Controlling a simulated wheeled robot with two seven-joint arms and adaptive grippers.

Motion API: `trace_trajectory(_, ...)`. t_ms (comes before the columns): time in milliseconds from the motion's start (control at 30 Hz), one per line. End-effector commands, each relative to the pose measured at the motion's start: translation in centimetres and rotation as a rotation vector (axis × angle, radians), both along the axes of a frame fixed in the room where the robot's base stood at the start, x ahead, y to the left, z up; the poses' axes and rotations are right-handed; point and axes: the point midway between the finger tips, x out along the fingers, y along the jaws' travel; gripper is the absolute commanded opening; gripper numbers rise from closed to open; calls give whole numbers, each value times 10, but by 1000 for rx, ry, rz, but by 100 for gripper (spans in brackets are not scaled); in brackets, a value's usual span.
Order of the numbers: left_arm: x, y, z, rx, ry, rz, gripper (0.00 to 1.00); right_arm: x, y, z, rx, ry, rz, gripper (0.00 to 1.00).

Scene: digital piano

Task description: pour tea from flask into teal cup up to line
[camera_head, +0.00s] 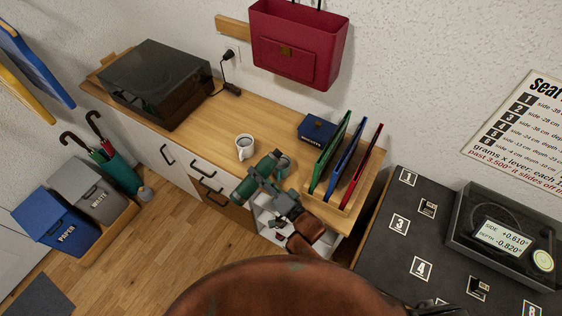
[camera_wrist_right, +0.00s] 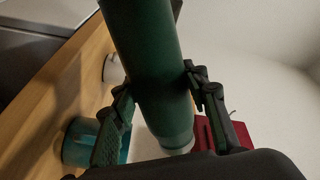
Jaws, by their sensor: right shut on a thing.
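A dark green flask (camera_head: 244,188) is gripped by my right gripper (camera_head: 264,181) above the counter's front edge. The flask is tilted; it also shows large in the right wrist view (camera_wrist_right: 148,50), between the two fingers (camera_wrist_right: 160,103). The teal cup shows at lower left in the wrist view (camera_wrist_right: 77,143), partly behind a finger. Its inside, its line and any tea flow cannot be made out. My left gripper is not in view.
A white mug (camera_head: 245,147) stands left of the teal cup on the wooden counter (camera_head: 220,120). A dark blue box (camera_head: 317,128) and a rack with green, blue and red upright panels (camera_head: 348,165) stand close on the right. Clear counter lies left of the mug.

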Motion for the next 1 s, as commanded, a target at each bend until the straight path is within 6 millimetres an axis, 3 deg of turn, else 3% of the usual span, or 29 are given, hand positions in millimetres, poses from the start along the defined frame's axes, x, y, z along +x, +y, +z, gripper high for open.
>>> trace_trajectory(1000, -2, 0, -7, 1, 4, 0, 41, -1, 2, 5, 95, 61, 1, 0)
